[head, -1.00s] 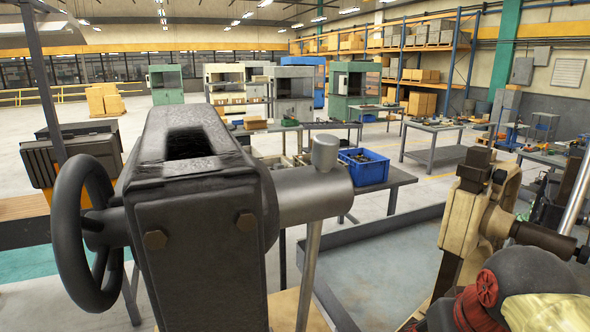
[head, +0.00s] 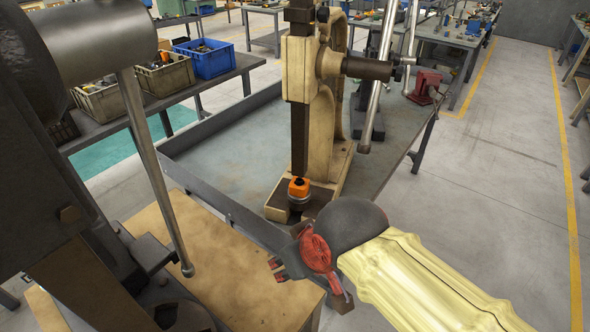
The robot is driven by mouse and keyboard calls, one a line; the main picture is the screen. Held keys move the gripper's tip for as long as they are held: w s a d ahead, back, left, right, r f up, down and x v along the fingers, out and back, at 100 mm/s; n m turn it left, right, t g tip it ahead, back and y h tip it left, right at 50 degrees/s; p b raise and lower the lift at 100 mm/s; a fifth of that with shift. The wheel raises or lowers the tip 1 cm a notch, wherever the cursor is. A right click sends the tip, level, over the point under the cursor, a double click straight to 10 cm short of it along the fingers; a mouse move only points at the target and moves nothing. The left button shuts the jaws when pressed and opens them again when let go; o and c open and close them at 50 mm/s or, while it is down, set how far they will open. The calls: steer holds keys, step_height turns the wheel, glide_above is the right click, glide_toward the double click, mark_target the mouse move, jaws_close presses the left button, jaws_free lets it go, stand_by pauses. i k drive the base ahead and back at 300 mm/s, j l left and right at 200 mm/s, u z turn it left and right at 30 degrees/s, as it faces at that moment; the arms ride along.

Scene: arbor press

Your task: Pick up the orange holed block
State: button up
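The orange holed block (head: 299,186) is small, with a dark opening in its top. It sits on a dark round piece (head: 299,202) on the base of the cream arbor press (head: 325,120), directly under the press's dark vertical ram (head: 299,140). My arm reaches in from the lower right. Its dark and red end, with my gripper (head: 308,272), is in front of and below the block in the picture, apart from it. The fingers are not clear enough to tell whether they are open or shut.
A large dark press (head: 50,190) with a hanging lever rod (head: 155,170) fills the left. The grey table (head: 225,155) has a raised rim. A red vise (head: 424,87) stands at its right. Blue (head: 211,60) and grey bins stand behind. The floor to the right is clear.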

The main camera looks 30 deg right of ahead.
mark_target(300, 191)
steer(key=l, duration=0.85)
steer(key=l+u, duration=0.15)
steer(key=l, duration=0.65)
steer(key=k+l, duration=0.15)
steer(key=l, duration=0.7)
steer(key=u, duration=0.05)
